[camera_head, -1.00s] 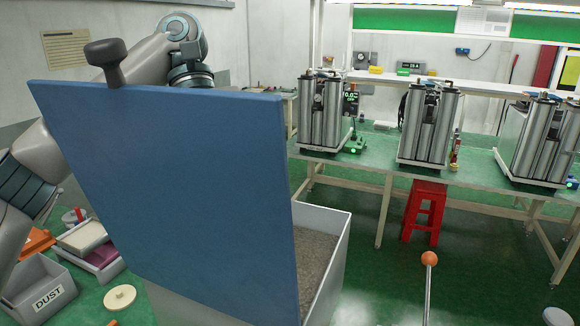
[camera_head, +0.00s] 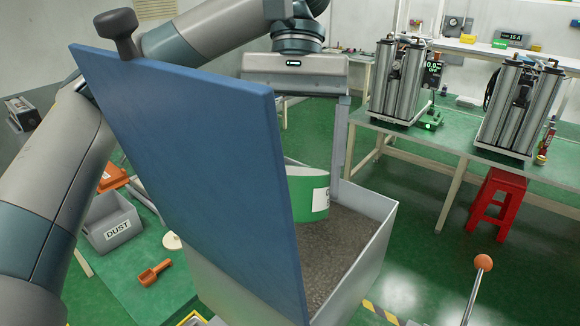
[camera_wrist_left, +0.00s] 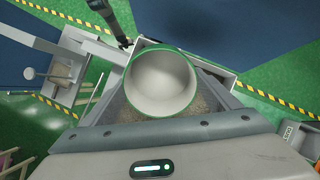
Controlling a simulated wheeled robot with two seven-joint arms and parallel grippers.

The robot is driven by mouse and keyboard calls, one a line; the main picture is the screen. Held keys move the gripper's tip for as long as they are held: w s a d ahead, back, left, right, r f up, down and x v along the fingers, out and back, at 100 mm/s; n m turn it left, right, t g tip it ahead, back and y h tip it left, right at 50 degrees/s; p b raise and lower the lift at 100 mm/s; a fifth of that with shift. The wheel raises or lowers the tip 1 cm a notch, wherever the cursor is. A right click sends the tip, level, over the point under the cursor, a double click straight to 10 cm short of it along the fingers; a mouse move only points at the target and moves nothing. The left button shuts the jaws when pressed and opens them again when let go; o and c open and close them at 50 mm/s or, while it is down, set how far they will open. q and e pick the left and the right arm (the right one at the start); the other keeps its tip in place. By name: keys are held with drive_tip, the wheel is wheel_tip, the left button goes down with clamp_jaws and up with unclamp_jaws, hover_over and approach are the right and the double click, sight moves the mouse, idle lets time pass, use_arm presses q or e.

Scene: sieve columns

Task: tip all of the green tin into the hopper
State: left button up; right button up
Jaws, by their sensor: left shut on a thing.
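The green tin (camera_head: 306,197) with a white label is in my left gripper (camera_head: 312,172), over the open hopper (camera_head: 372,235). One finger shows right of the tin; the other is hidden behind the hopper's raised blue lid (camera_head: 190,165), which also covers part of the tin. In the left wrist view the tin (camera_wrist_left: 163,82) turns its round mouth to the camera. Its inside looks pale and bare. Brown grains lie in the hopper below. I cannot tell the tin's exact tilt. My right gripper is not in view.
The lid stands close in front of my left arm. A grey DUST bin (camera_head: 110,225) and an orange scoop (camera_head: 155,272) are at the left. A green bench (camera_head: 440,140) with metal sieve columns and a red stool (camera_head: 497,205) are at the right.

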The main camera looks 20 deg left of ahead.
use_arm(q)
drive_tip(key=t, duration=0.3)
drive_tip(key=r+t, duration=0.1)
drive_tip(key=shift+s+r+t+y, duration=0.1)
drive_tip(key=shift+s+t+y, duration=0.2)
drive_tip(key=shift+s+y, duration=0.1)
drive_tip(key=shift+d+r+t, duration=0.1)
drive_tip(key=shift+t, duration=0.3)
drive_tip(key=shift+w, duration=0.15)
